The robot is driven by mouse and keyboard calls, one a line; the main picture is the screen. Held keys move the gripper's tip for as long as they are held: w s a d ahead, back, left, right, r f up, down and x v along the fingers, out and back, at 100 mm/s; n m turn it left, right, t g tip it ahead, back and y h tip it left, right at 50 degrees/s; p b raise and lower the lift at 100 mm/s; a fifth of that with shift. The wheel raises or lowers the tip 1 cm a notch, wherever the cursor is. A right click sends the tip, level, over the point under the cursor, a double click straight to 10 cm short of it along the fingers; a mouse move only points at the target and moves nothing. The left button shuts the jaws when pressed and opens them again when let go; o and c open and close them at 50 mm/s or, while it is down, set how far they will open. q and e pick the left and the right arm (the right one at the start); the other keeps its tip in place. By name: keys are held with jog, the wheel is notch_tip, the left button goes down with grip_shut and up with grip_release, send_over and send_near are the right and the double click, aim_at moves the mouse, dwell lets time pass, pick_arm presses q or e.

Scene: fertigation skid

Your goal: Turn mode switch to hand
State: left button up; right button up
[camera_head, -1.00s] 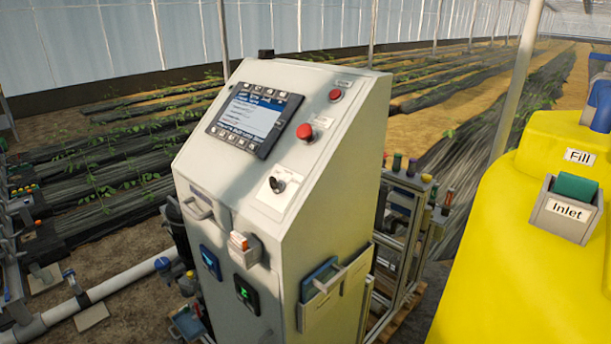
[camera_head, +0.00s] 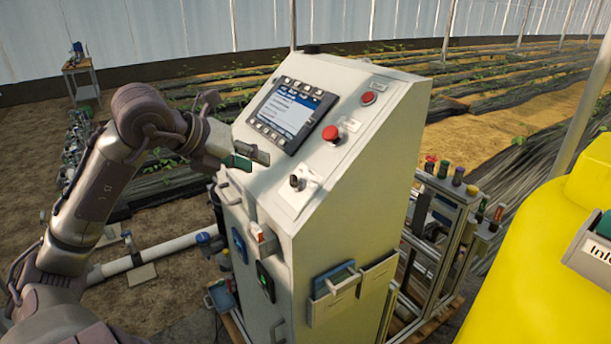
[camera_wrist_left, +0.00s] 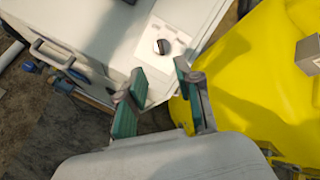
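The mode switch (camera_head: 297,182) is a small black knob on a white plate, on the sloped face of the grey control cabinet (camera_head: 350,235). It also shows in the left wrist view (camera_wrist_left: 162,47), just beyond the fingertips. My left gripper (camera_head: 250,157) is in front of the sloped face, to the left of the switch and apart from it. In the left wrist view my left gripper (camera_wrist_left: 160,75) has its two green-padded fingers spread with nothing between them. My right gripper is not in view.
A display (camera_head: 291,116) sits above the switch, and two red buttons (camera_head: 331,134) (camera_head: 368,98) are to its upper right. A handle (camera_head: 228,190) sticks out on the cabinet's left. A yellow tank (camera_head: 540,250) stands at the right.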

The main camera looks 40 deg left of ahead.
pick_arm(q)
jog(key=p, duration=0.2)
send_near(290, 178)
jog(key=x, duration=0.3)
jog(key=p+x, duration=0.2)
jog(key=x, duration=0.3)
jog(key=shift+w+r, duration=0.1)
jog(key=shift+w, duration=0.1)
jog(key=shift+p+x, duration=0.35)
jog(key=shift+x, duration=0.7)
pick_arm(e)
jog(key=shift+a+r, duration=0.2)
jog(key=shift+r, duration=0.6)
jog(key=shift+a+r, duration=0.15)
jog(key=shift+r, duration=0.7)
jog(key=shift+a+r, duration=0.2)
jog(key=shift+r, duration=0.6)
pick_arm(q)
jog(key=shift+s, duration=0.1)
grip_shut()
